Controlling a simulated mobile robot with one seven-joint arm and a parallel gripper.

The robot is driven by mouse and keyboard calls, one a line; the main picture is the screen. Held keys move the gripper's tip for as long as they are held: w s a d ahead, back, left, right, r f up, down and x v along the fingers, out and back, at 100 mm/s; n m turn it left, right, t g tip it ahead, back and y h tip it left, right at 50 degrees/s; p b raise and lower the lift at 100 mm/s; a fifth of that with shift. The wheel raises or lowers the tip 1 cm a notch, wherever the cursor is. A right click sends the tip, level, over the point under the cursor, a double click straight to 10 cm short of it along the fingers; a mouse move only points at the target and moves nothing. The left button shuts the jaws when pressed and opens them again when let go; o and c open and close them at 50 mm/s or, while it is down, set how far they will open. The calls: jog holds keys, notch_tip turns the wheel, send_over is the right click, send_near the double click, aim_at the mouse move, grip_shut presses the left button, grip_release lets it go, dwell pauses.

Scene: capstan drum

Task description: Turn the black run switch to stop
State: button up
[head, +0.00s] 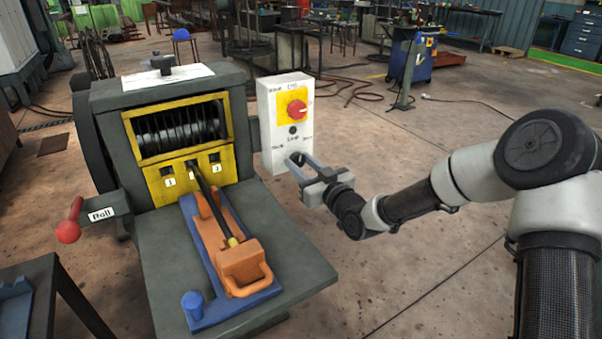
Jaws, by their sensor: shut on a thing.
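The white control box (281,92) stands at the right side of the machine. It carries a red knob on a yellow plate (296,108) near its top and a small black round part (293,130) below that. The black run switch is low on the box, where my gripper covers most of it, so its setting cannot be read. My gripper (296,161) reaches in from the right, with its fingertips at the lower front of the box. It is shut on the switch there.
The machine has a yellow-framed drum window (178,130). An orange handled slide (242,265) on a blue base (209,305) lies on its grey table (165,285). A red-knobbed lever (68,231) sticks out at left. Floor right of the box is open.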

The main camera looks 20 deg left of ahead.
jog(key=shift+n+b, duration=0.5)
jog(key=shift+n, duration=0.6)
jog(key=o, duration=1.1)
jog(key=shift+c, duration=0.2)
jog(key=shift+d, duration=0.15)
jog(key=p+v, duration=0.2)
jog(key=v, duration=1.5)
jog(key=shift+s, duration=0.2)
